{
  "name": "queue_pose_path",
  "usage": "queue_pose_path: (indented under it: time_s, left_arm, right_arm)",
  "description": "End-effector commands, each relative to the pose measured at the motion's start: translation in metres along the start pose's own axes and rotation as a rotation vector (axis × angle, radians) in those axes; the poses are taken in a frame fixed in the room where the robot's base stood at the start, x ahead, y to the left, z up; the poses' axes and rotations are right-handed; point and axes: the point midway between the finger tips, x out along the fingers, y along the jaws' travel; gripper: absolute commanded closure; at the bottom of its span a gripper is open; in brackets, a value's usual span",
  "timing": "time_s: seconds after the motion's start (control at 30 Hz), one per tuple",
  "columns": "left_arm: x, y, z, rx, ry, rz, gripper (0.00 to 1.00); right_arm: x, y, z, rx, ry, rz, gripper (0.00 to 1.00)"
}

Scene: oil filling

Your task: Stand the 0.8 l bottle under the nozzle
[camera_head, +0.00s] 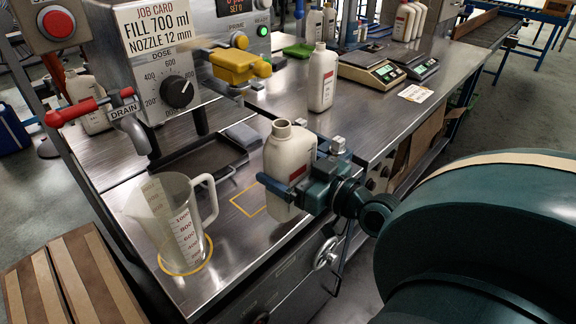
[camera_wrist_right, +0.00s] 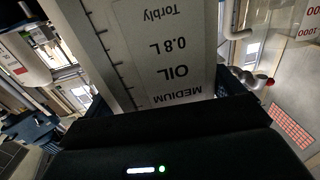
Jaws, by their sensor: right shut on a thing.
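A white bottle (camera_head: 289,150) with an open neck is held roughly upright by my right gripper (camera_head: 286,190), which is shut around its lower body. Its label, upside down in the wrist view (camera_wrist_right: 172,62), reads 0.8 L, OIL, MEDIUM. The bottle is at the front edge of the steel bench, just right of a yellow square outline (camera_head: 246,205). I cannot tell whether its base touches the bench. A yellow fitting (camera_head: 236,66) juts from the filling machine (camera_head: 160,55), behind and left of the bottle. I cannot make out a nozzle tip. My left gripper is not in view.
A dark tray (camera_head: 200,165) lies behind the square. Another white bottle (camera_head: 322,78) and scales (camera_head: 370,72) stand farther back. Bare bench lies between jug and bottle.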

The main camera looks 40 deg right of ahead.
Motion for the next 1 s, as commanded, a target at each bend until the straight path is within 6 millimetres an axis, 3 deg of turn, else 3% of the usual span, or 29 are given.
queue_pose_path:
  time_s: [0.57, 0.67, 1.0]
  left_arm:
    - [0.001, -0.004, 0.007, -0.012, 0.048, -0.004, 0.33]
    - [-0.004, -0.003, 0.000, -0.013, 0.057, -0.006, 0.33]
    - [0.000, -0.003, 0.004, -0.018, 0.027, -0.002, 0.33]
  right_arm:
    - [0.030, 0.002, 0.039, 0.003, 0.002, 0.000, 0.30]
    - [0.037, 0.003, 0.035, 0.002, 0.004, 0.002, 0.30]
    - [0.065, 0.005, 0.036, 0.002, 0.003, 0.002, 0.30]
